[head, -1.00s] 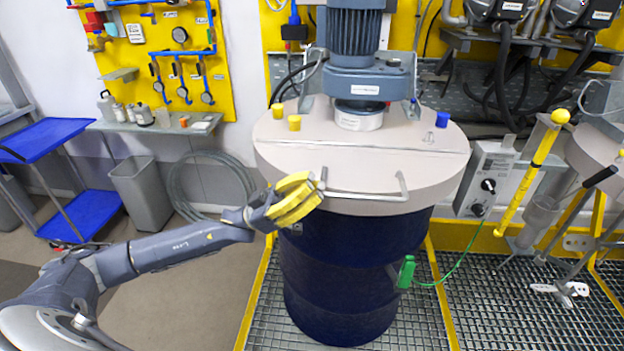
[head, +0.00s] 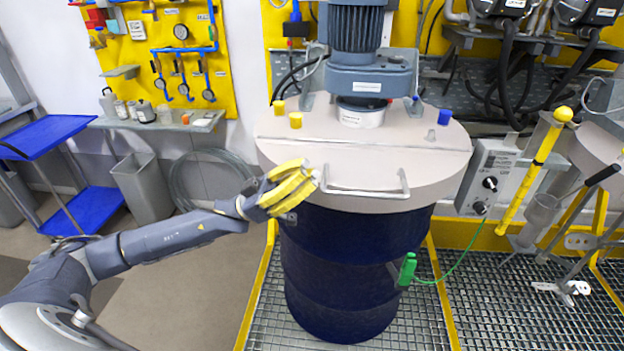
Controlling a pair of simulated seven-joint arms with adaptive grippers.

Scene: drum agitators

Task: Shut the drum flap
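The drum (head: 345,265) is dark blue and stands upright on a grating. Its round, light grey lid (head: 290,140) has a seam across it. The front part is the flap (head: 375,163), which looks flat and level with the rest of the lid. A metal bar handle (head: 365,194) is on the flap near its front edge. My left gripper (head: 312,182) has yellow finger pads that lie close together, with nothing seen between them. Its tips are at the left end of the handle, by the lid's front-left rim. I cannot tell if they touch. My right gripper is not in view.
A motor (head: 360,60) stands on the rear of the lid, with yellow and blue caps around it. A green clamp (head: 407,269) with a wire hangs at the drum's right side. A control box (head: 488,180) is to the right.

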